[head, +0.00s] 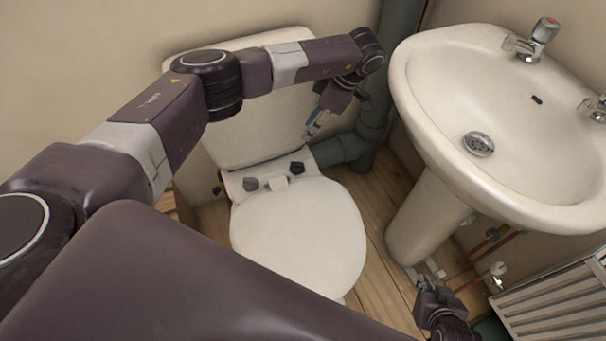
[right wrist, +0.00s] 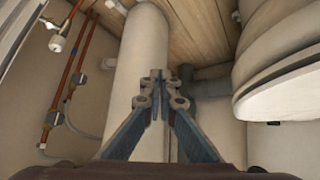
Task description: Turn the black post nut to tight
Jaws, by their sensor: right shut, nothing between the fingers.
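A white toilet with its lid (head: 298,235) down stands in the middle of the head view. Two black fittings show at the back of the seat, a left one (head: 251,184) and a right one (head: 297,167). I cannot tell which part is the post nut. My left gripper (head: 308,135) points down just above and behind the right fitting, apart from it; its finger gap is too small to read. My right gripper (head: 422,283) is low beside the basin pedestal. In the right wrist view its fingertips (right wrist: 160,82) are together and empty.
The basin (head: 450,130) and its pedestal (head: 425,225) stand right of the toilet. A grey waste pipe (head: 372,125) runs behind. Copper pipes (right wrist: 75,65) and a radiator (head: 555,300) are near my right gripper. Wooden floor (head: 375,200) lies clear between toilet and pedestal.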

